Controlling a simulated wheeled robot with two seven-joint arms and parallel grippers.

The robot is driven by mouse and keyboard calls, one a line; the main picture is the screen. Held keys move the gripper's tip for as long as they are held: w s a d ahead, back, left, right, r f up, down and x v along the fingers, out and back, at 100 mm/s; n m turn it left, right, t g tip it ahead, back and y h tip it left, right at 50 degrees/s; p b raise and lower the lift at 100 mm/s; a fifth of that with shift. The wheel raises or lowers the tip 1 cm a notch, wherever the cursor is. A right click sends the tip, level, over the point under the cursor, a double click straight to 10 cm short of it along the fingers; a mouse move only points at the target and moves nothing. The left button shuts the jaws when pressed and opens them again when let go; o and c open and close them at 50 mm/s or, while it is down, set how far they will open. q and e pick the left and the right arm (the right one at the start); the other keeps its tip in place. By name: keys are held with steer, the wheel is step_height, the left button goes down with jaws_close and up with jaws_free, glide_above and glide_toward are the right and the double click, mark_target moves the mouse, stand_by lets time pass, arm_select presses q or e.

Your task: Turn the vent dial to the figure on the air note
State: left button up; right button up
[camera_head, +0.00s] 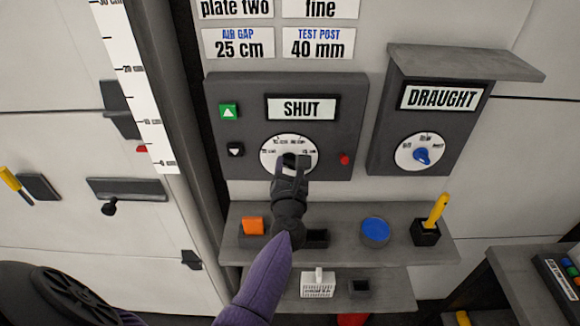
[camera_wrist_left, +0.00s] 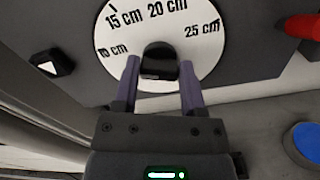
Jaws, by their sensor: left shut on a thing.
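The vent dial is a white disc (camera_head: 270,160) with a black knob, on the dark panel under a display reading SHUT (camera_head: 302,107). The left wrist view shows its face (camera_wrist_left: 130,45) with 10, 15, 20 and 25 cm marks and the black knob (camera_wrist_left: 160,58) at its middle. My left gripper (camera_head: 291,165) is shut on the knob, one finger on each side. I cannot tell which mark the knob points to. The air note (camera_head: 238,43), above the panel, reads AIR GAP 25 cm. My right gripper is not in view.
Beside the dial are an up button (camera_head: 228,111), a down button (camera_head: 235,149) and a red button (camera_head: 344,158). A DRAUGHT box (camera_head: 385,150) with a blue knob (camera_head: 422,156) stands to the right. Shelves below hold an orange block (camera_head: 253,226), a blue disc (camera_head: 375,231) and a yellow-handled tool (camera_head: 438,211).

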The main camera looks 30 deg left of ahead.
arm_select(q)
jaws_close()
